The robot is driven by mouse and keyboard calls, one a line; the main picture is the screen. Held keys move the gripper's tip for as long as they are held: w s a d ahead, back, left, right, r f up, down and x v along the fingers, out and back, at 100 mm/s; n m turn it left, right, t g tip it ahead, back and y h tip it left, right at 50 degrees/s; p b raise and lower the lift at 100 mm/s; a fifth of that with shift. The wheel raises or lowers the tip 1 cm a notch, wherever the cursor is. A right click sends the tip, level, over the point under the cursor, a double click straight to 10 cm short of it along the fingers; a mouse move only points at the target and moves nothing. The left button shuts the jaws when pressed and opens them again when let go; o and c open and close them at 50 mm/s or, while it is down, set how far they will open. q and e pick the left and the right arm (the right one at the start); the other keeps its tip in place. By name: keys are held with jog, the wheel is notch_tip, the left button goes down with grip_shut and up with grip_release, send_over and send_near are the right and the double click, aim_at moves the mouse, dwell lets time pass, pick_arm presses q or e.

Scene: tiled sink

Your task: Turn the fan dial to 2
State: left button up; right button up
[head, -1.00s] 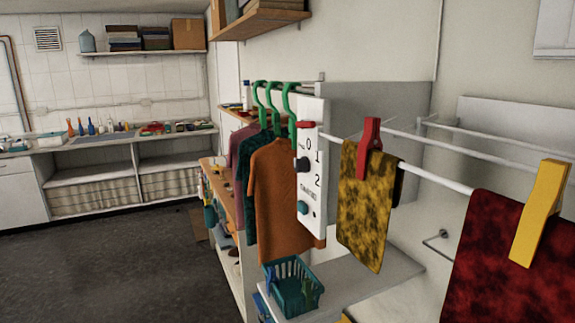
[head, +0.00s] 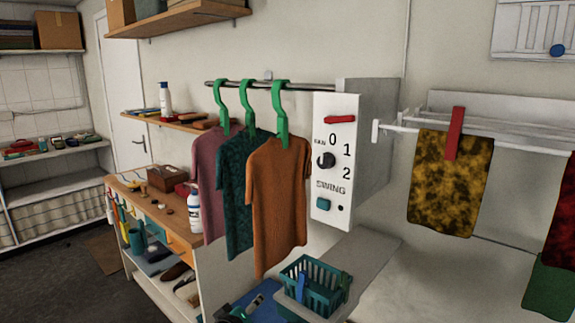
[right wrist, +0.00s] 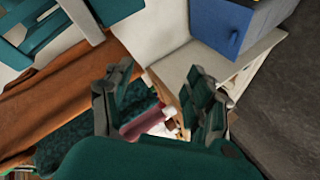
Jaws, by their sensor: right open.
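The fan dial (head: 326,160) is a round dark knob on a white control panel (head: 347,107), with the numbers 0, 1 and 2 printed around its right side. Which number the dial points to is too small to tell. Below it are the word SWING, a teal button (head: 323,204) and a small dark dot; above it is a red bar (head: 340,119). My right gripper (right wrist: 160,85) shows only in the right wrist view, open, with nothing visible held between its fingers. The dial does not show clearly in that view. My left gripper is in neither view.
Pink, teal and orange shirts (head: 279,200) hang on green hangers just left of the panel. A teal basket (head: 312,285) stands below it. A spotted yellow cloth (head: 444,185) hangs on a rack (head: 400,128) to the right. A wooden-topped bench (head: 160,212) stands left.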

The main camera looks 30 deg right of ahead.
aim_at(322, 162)
notch_tip(322, 162, up, 19)
jog(key=a+m+h, duration=0.1)
jog(key=m+h, duration=0.3)
jog(key=m, duration=0.1)
jog(key=s+d+r+m+g+h, duration=0.1)
jog(key=s+r+m+g+h, duration=0.1)
jog(key=s+r+m, duration=0.6)
jog(key=s+r+m+g+h, duration=0.15)
jog(key=s+r, duration=0.25)
jog(key=r, duration=0.8)
jog(key=shift+m+h, duration=0.25)
jog(key=p+x, duration=0.5)
jog(key=x, duration=1.1)
jog(key=shift+w+d+r+p, duration=0.15)
jog(key=shift+d+p, duration=0.2)
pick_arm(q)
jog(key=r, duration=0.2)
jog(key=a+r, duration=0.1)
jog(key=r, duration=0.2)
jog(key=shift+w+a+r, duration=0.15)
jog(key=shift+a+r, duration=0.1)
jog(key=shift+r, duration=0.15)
pick_arm(e)
jog(key=shift+w+d+t, duration=0.15)
jog(key=shift+d+t, duration=0.1)
jog(key=shift+d, duration=0.05)
